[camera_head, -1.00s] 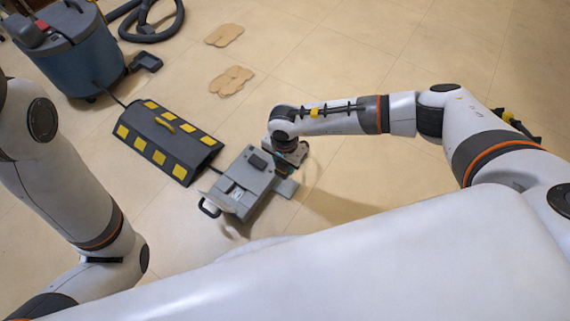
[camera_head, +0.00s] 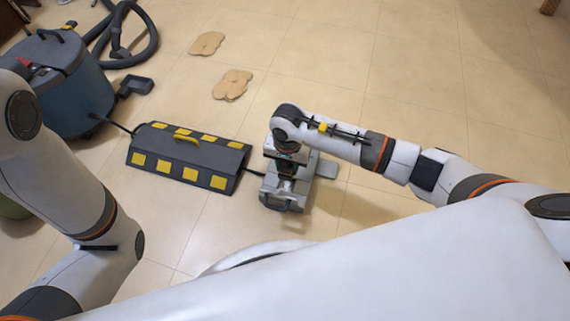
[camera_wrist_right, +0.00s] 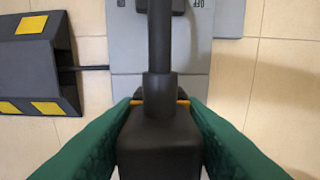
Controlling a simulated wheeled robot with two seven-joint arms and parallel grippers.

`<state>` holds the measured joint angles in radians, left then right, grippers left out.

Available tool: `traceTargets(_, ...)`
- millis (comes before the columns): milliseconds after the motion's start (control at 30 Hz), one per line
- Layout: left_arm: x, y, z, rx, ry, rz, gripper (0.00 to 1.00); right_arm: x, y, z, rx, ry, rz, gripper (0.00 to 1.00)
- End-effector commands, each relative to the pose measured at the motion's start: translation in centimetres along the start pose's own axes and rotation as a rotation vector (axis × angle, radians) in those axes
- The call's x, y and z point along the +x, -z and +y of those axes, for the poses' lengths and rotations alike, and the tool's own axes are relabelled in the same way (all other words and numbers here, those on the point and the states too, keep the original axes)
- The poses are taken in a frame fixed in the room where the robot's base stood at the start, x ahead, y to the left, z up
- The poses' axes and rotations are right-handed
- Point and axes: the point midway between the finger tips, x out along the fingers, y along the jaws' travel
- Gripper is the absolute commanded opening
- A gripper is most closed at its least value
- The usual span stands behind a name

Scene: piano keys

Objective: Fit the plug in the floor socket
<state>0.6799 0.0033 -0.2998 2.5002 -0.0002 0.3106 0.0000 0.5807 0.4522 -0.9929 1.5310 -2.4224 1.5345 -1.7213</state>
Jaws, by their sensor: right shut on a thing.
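My right gripper (camera_wrist_right: 165,125) is shut on a black plug (camera_wrist_right: 160,150), with its dark green fingers on either side. A thick black cord or stem runs up from the plug in the right wrist view. Behind it is the grey floor socket box (camera_wrist_right: 130,88), which also shows under my right gripper in the head view (camera_head: 272,188). A little orange shows behind the plug. The plug hides the spot beneath it, so I cannot tell whether it touches the socket. My left arm is at the left, but its gripper is out of view.
A black cable ramp with yellow patches (camera_head: 150,147) lies left of the socket, a cord running between them. A blue vacuum cleaner (camera_head: 75,100) and its hose (camera_head: 150,45) stand beyond. Brown flat pieces (camera_head: 232,84) lie on the tiles.

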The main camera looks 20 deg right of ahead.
Motion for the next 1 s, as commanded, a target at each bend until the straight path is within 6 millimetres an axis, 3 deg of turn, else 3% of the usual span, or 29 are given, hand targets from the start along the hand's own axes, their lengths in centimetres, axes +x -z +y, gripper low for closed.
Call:
traceTargets(500,-2.8,-1.6,-0.8,0.0,0.005,-0.019,0.2,4.4,0.1,0.1,0.002,-0.001,0.002,0.1)
traceTargets(1000,-3.2,-1.5,-0.8,0.0,0.003,-0.013,0.2,4.8,0.0,0.0,0.001,-0.001,0.0,0.1)
